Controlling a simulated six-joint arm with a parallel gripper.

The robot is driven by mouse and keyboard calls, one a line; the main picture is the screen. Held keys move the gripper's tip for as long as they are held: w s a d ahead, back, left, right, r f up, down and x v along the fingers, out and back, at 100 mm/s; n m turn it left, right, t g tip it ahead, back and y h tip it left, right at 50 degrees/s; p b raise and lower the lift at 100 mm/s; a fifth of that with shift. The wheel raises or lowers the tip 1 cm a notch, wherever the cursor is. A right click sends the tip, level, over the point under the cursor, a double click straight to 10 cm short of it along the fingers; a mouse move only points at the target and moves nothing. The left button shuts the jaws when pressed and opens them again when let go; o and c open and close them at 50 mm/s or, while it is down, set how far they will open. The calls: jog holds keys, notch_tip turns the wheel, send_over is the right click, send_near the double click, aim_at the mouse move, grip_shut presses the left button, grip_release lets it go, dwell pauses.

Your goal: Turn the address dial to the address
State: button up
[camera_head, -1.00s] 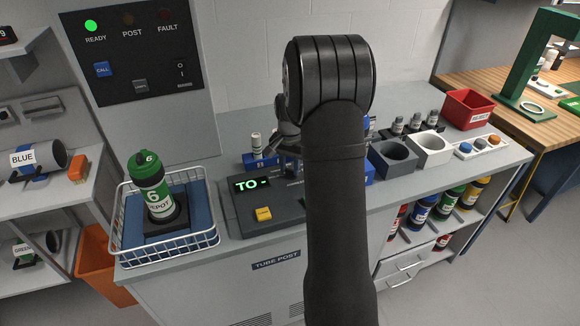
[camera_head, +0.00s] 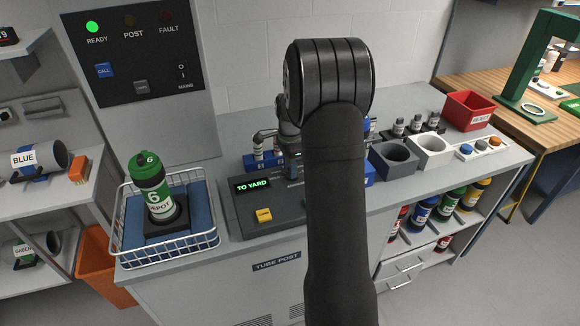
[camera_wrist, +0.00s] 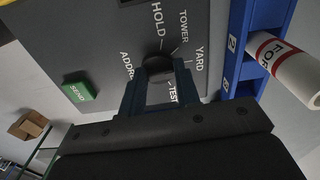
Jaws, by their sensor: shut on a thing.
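The dark round address dial (camera_wrist: 158,67) shows in the wrist view, with printed labels around it including HOLD, TOWER, YARD and TEST. My gripper (camera_wrist: 159,85) is shut on the dial, one finger on each side. In the head view my gripper (camera_head: 292,168) reaches down behind my arm, and the dial is hidden there. The display (camera_head: 251,184) on the grey console (camera_head: 285,208) reads TO YARD in green. A green-and-white carrier (camera_head: 155,188) marked 6 and DEPOT stands upright in the wire basket (camera_head: 190,245) at left.
A yellow button (camera_head: 263,214) sits on the console front. A green SEND button (camera_wrist: 80,91) is left of the dial in the wrist view. A blue rack (camera_wrist: 255,45) with a white, red-banded tube (camera_wrist: 290,70) stands close at right. Grey and white cups stand farther right.

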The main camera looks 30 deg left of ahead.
jog(key=shift+r+m, duration=0.1)
jog(key=shift+m, duration=0.2)
dwell(0.4)
jog(key=o, duration=1)
jog(key=shift+c, duration=0.2)
notch_tip(320, 180, up, 17)
jog(key=shift+r, duration=0.2)
jog(key=shift+f, duration=0.1)
notch_tip(320, 180, down, 17)
jog(key=shift+f, duration=0.2)
jog(key=shift+r, duration=0.1)
